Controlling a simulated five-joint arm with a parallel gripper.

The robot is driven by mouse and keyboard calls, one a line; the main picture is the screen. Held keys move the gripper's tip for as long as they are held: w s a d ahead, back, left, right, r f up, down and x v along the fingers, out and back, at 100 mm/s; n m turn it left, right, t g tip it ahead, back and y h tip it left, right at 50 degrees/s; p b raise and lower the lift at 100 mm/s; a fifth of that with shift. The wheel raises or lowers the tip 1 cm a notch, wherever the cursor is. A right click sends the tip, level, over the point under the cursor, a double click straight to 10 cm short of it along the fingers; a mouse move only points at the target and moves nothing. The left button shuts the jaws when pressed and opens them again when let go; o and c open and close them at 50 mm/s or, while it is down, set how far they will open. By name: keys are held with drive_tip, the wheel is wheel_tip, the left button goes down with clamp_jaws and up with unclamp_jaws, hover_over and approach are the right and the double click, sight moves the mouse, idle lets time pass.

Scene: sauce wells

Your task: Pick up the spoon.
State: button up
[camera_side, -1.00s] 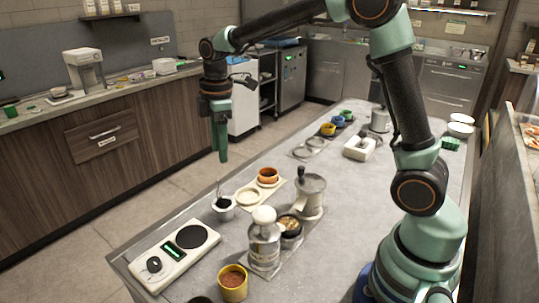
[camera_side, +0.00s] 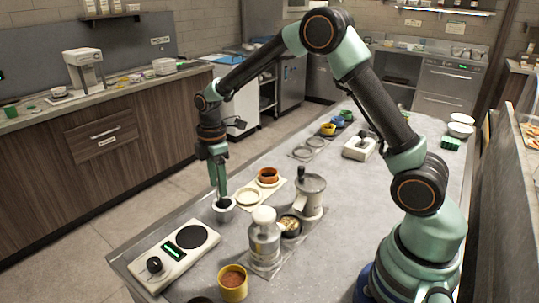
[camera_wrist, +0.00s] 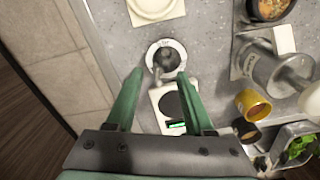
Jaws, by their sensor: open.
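The spoon (camera_wrist: 158,70) stands in a small white cup with dark contents; its thin grey handle shows between my fingers in the wrist view. The white cup (camera_side: 224,213) is near the left edge of the metal table; its rim also shows in the wrist view (camera_wrist: 181,48). My gripper (camera_side: 219,194) is open and points down just above the cup. In the wrist view its two green fingers (camera_wrist: 160,74) lie on either side of the spoon handle, apart from it. In the side view the fingers hide the spoon.
A white scale (camera_side: 163,267) is in front of the cup. The floor left of the table is clear.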

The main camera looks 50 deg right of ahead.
drive_tip(key=shift+w+d+f, duration=0.1)
drive_tip(key=shift+d+f, duration=0.05)
drive_tip(key=shift+f, duration=1.75)
clamp_jaws()
drive_tip(key=shift+r, duration=0.15)
wheel_tip(320, 180, up, 20)
drive_tip(key=c, duration=0.6)
unclamp_jaws()
drive_tip(key=shift+c, duration=0.2)
clamp_jaws()
